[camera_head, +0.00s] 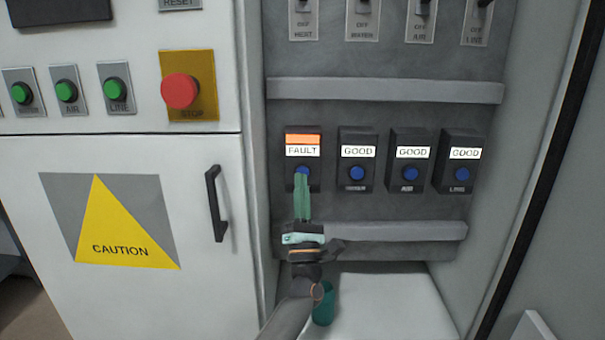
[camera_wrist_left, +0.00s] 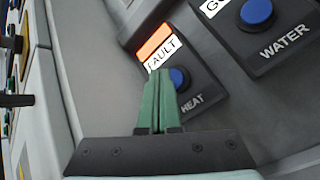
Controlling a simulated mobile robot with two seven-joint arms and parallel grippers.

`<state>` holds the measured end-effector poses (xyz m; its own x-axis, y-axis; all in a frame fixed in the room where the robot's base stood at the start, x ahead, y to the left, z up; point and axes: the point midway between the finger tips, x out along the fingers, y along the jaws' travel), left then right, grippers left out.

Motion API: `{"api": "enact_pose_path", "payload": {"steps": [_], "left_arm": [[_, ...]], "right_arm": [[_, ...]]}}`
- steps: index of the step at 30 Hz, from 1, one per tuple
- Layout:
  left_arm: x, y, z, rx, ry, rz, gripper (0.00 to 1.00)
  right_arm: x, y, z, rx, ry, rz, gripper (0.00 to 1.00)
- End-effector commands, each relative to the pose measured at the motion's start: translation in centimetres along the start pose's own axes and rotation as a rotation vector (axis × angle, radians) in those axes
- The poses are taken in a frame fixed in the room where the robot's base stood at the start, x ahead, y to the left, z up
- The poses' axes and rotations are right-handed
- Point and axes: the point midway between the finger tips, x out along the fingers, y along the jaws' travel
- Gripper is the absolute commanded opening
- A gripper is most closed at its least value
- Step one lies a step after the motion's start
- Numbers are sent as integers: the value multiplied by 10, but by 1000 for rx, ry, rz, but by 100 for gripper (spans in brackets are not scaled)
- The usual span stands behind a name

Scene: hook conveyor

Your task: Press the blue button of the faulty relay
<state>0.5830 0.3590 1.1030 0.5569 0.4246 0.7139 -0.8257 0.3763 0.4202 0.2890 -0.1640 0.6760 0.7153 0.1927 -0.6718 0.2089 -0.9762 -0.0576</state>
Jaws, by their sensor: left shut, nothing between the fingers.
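The faulty relay (camera_head: 289,177) is the leftmost of the row, with a lit orange lamp (camera_head: 303,138) above its FAULT label. In the left wrist view its lower label reads HEAT. Its blue button (camera_head: 301,171) shows just above my left fingertips in the head view, and beside them in the left wrist view (camera_wrist_left: 180,78). My left gripper (camera_head: 301,178) is shut and empty, its green fingers pointing up at the relay. The tips are at or very close to the button; I cannot tell whether they touch it. My right gripper is not in view.
Other relays, such as the WATER relay (camera_head: 357,137), show GOOD to the right. Metal rails (camera_head: 385,91) run above and below the row. A white door with a black handle (camera_head: 216,203) and a red stop button (camera_head: 180,91) are to the left.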

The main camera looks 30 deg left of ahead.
Motion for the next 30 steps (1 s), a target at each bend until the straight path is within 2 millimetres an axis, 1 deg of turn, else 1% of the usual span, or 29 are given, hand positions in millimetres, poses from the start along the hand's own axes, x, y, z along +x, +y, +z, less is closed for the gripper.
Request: {"api": "enact_pose_path", "payload": {"steps": [23,30], "left_arm": [[0,0,0,0,0,0,0],[2,-3,-4,-1,0,1,0]], "right_arm": [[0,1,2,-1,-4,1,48],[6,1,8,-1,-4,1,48]]}}
